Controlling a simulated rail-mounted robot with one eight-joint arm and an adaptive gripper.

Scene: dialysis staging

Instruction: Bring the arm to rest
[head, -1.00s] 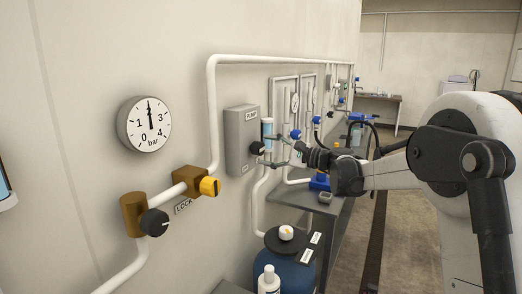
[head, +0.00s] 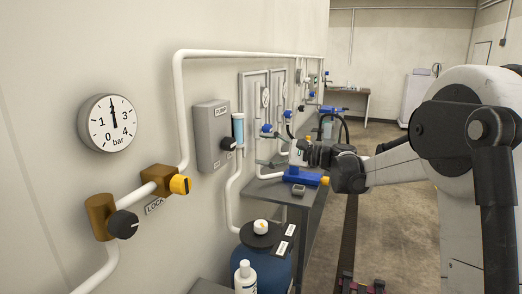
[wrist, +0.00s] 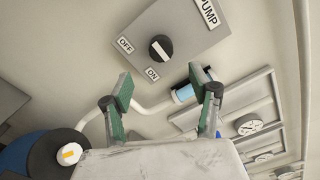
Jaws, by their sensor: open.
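My arm reaches in from the right in the head view. My gripper (head: 272,164) is at its end, right of the grey pump box (head: 212,136) on the wall and apart from it. In the wrist view my gripper (wrist: 160,84) is open, with nothing between its green-padded fingers. The pump box (wrist: 188,25) lies beyond the fingertips there. Its black knob (wrist: 160,48) has a white mark and sits near the OFF and ON labels. I cannot tell which label the mark points to.
A wall gauge (head: 111,122) and brown valves with a black knob (head: 123,224) and a yellow knob (head: 180,184) are at left. A blue tank (head: 262,262) and white bottle (head: 245,278) stand below. A bench (head: 300,200) runs along the wall.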

